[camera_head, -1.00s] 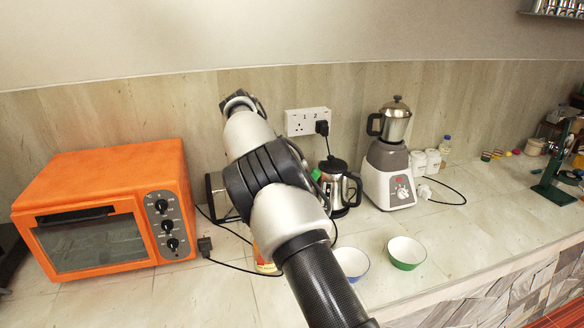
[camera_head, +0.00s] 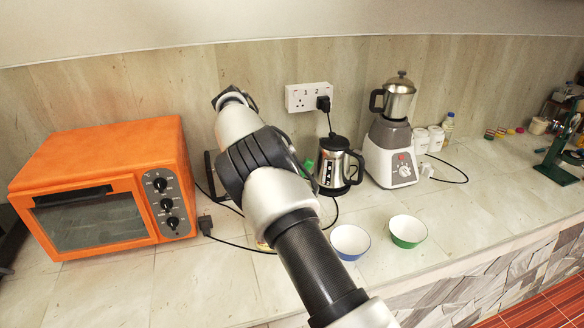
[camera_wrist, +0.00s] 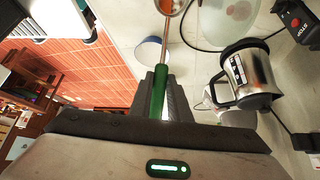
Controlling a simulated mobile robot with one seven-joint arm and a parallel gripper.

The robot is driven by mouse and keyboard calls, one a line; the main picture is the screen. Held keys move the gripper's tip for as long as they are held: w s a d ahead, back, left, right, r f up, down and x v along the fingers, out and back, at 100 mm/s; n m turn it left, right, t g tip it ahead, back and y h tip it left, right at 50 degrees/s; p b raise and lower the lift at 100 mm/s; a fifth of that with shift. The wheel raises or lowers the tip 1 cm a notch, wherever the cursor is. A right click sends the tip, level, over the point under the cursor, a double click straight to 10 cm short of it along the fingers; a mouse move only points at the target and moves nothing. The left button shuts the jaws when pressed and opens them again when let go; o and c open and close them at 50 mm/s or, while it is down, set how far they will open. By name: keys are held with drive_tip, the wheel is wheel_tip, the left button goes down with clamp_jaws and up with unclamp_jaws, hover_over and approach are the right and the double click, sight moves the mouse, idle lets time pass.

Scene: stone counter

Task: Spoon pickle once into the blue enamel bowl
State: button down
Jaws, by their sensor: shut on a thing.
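My gripper (camera_wrist: 160,82) is shut on the green handle of a spoon (camera_wrist: 158,98) in the wrist view. The spoon's thin metal shaft runs to the top edge, where its cut-off bowl shows orange-red stuff, apparently pickle. The blue enamel bowl (camera_head: 350,241), white inside with a blue rim, stands on the counter right of my arm in the head view. It also shows in the wrist view (camera_wrist: 149,53), partly hidden behind the spoon and fingers. In the head view my arm hides the gripper. A pale translucent round thing (camera_wrist: 230,18) is beside the spoon; I cannot tell whether it is a pickle jar.
A green bowl (camera_head: 407,232) stands right of the blue one. A steel kettle (camera_head: 334,172) and a mixer grinder (camera_head: 392,150) stand behind them. An orange oven (camera_head: 105,190) is at left. Black cords cross the counter (camera_head: 205,280). The counter's front edge lies near the bowls.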

drive_tip(key=shift+a+f, duration=0.25)
drive_tip(key=shift+f, duration=0.85)
drive_tip(key=shift+f+b, duration=0.65)
drive_tip(key=shift+f, duration=1.05)
drive_tip(key=d+f+y+b, duration=0.3)
drive_tip(key=d+y+b, duration=0.3)
drive_tip(key=b, duration=0.5)
drive_tip(key=s+d+r+t+y+p, duration=0.1)
drive_tip(key=d+r+y+p, duration=0.2)
drive_tip(key=r+p, duration=0.3)
